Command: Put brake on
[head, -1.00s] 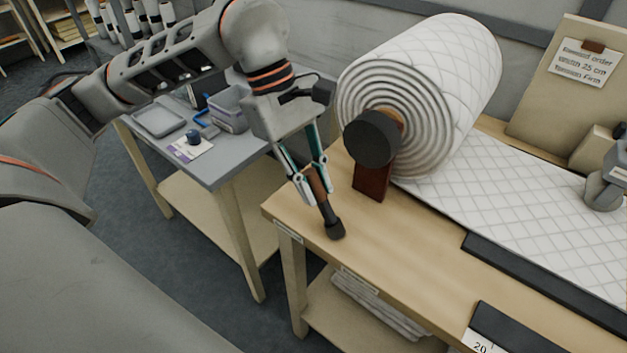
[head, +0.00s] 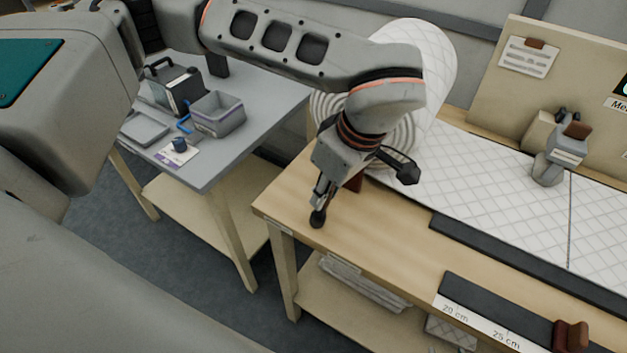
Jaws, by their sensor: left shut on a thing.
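The wadding roll (head: 438,62), white and quilted, lies at the back left of the wooden table, its spiral end partly behind my left arm. My left gripper (head: 321,196) points down in front of the roll's end, above the table's left front part. It is shut on a dark handle with a round black knob (head: 318,217), probably the brake lever. Most of the handle is hidden by the gripper. A brown-red support (head: 354,183) shows just behind it. My right gripper is not in view.
Quilted sheet (head: 490,180) runs right across the table past a grey device (head: 558,157). Black strips (head: 520,262) and a measuring scale (head: 480,317) lie in front. A grey side table (head: 215,165) at left holds a bin (head: 217,115) and a tray (head: 145,130).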

